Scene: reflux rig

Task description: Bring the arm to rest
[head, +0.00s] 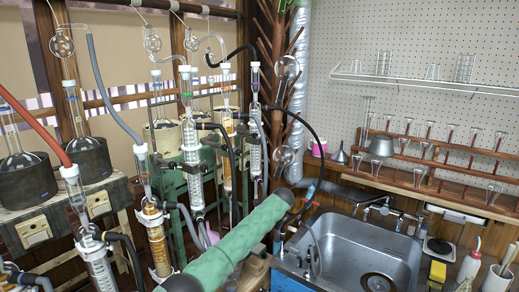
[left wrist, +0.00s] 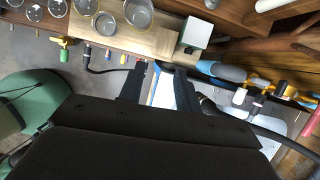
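My left gripper (left wrist: 157,80) shows in the left wrist view as two black fingers spread apart. A clear gap lies between them, and I see nothing gripped. A white and blue surface shows through the gap, behind the fingers. In the head view a green-sleeved arm link (head: 240,240), which looks like mine, reaches from the bottom toward the middle, in front of the glass rig and left of the sink. I cannot make out the gripper's fingers there. My right gripper is in neither view.
Glass condensers (head: 192,150) with hoses crowd the left and middle. Heating mantles (head: 90,158) stand at far left. A metal sink (head: 345,245) is at lower right, below a wooden glassware rack (head: 420,165). The wrist view shows glass vessels (left wrist: 105,22) on a wooden surface and a black hose (left wrist: 270,133).

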